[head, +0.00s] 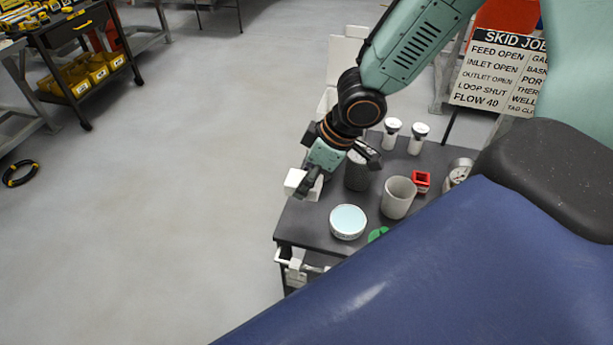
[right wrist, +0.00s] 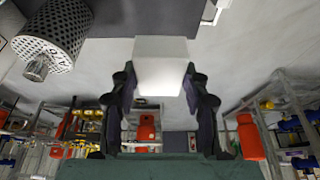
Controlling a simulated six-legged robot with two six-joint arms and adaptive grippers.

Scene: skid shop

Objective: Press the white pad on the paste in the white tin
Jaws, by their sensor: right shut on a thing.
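The white pad (head: 297,183) is a pale block held in my right gripper (head: 312,181), over the left edge of the dark table. In the right wrist view the pad (right wrist: 160,62) sits between the two dark fingers, which are shut on its sides. The white tin (head: 348,234) stands on the table's front left part. Its round top shows pale blue paste (head: 348,219). The pad is apart from the tin, up and to the left of it in the head view. My left gripper is in neither view.
On the dark table (head: 313,223) stand a dark perforated cylinder (head: 357,173), a grey cup (head: 398,199), a red square piece (head: 421,182), a gauge (head: 459,173) and two white-topped fittings (head: 392,128). A green piece (head: 377,234) lies right of the tin.

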